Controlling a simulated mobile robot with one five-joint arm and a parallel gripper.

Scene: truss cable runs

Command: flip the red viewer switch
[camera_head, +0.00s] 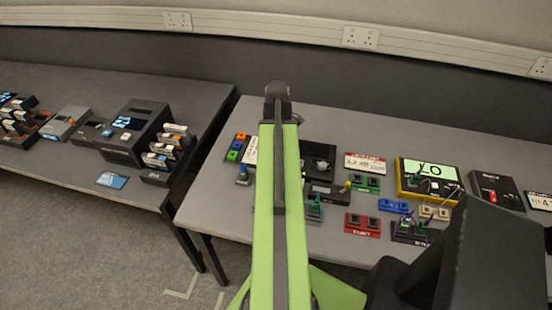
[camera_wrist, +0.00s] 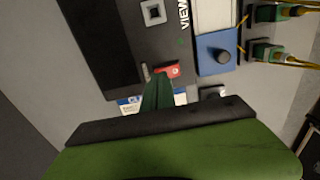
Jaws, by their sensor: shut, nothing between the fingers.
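In the wrist view, a dark box (camera_wrist: 130,45) lettered "VIEW" fills the upper middle. A small red piece with a white mark (camera_wrist: 171,71), apparently the red switch, sits at its lower edge. My gripper (camera_wrist: 158,76) is shut and empty, its green fingers pointing at the box edge. The fingertips are just left of the red piece and overlap its side in the picture; I cannot tell whether they touch. The switch's lever position is unclear, partly hidden by the fingers. In the head view, my raised green arm hides this spot.
A blue panel with a dark knob (camera_wrist: 216,54) lies right of the box, with green blocks and yellow wires (camera_wrist: 270,50) beyond. In the head view, a yellow-framed device (camera_head: 430,180) and a red block (camera_head: 362,225) are on the right table. Another table (camera_head: 55,170) stands left across a gap.

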